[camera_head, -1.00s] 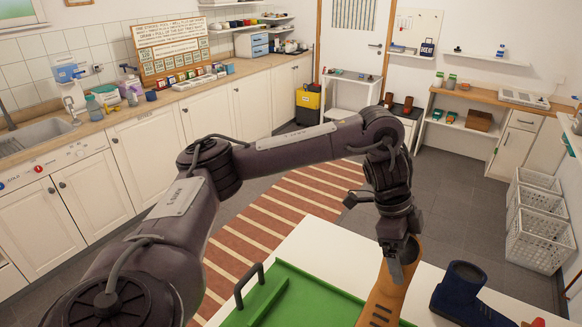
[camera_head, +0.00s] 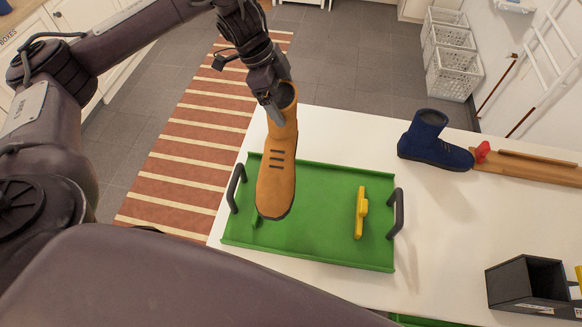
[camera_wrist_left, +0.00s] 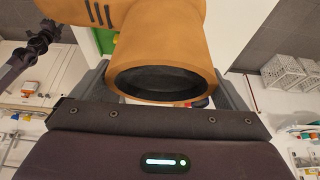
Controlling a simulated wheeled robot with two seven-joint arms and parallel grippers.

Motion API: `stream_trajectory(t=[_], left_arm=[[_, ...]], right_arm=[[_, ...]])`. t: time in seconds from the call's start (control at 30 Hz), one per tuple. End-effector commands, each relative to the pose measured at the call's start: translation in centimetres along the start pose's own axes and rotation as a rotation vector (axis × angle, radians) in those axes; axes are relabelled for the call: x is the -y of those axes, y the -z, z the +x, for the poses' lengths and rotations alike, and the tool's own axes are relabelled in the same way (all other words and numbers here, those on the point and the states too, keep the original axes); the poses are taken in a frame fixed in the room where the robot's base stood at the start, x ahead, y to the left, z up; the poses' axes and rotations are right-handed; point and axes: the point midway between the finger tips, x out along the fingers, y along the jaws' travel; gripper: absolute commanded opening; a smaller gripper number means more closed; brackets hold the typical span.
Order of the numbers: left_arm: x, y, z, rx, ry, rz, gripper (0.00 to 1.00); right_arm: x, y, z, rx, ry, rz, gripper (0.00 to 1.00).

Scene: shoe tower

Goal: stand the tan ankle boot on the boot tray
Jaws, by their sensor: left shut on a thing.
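The tan ankle boot (camera_head: 276,172) hangs from my left gripper (camera_head: 277,108), which is shut on its top shaft. In the head view the boot's toe points toward me and overlaps the left part of the green boot tray (camera_head: 310,243). I cannot tell for sure whether the sole touches the tray. In the left wrist view the boot's dark opening (camera_wrist_left: 160,82) lies between the fingers. The tray has a dark handle at each end, and a yellow piece (camera_head: 360,213) lies on its right part. My right gripper is not in view.
A navy boot (camera_head: 433,142) stands on the white table (camera_head: 450,225) right of the tray, by a wooden board (camera_head: 535,166) with a red piece. A black open box (camera_head: 529,284) is at the lower right. White crates (camera_head: 452,60) stand on the floor beyond.

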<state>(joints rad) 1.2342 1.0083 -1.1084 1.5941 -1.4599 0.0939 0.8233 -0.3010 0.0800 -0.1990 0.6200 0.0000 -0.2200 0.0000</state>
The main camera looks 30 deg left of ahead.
Motion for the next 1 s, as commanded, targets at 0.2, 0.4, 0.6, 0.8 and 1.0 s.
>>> stream_trajectory(t=[0.2,0.4,0.6,0.8,1.0], left_arm=[[-0.2,-1.9,5.0,-0.003,-0.006,-0.003,0.34],[-0.2,-3.7,9.2,-0.003,-0.006,-0.005,0.34],[0.0,-4.8,11.8,-0.002,-0.001,-0.002,0.34],[0.0,-5.5,13.2,0.000,-0.002,-0.002,0.34],[0.0,-6.5,15.8,-0.001,-0.002,-0.001,0.34]], right_arm=[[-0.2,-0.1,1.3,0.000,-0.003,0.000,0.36],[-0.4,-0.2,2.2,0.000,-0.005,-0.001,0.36],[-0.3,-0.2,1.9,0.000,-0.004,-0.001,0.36],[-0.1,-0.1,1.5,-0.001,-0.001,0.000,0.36],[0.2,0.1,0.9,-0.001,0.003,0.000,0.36]])
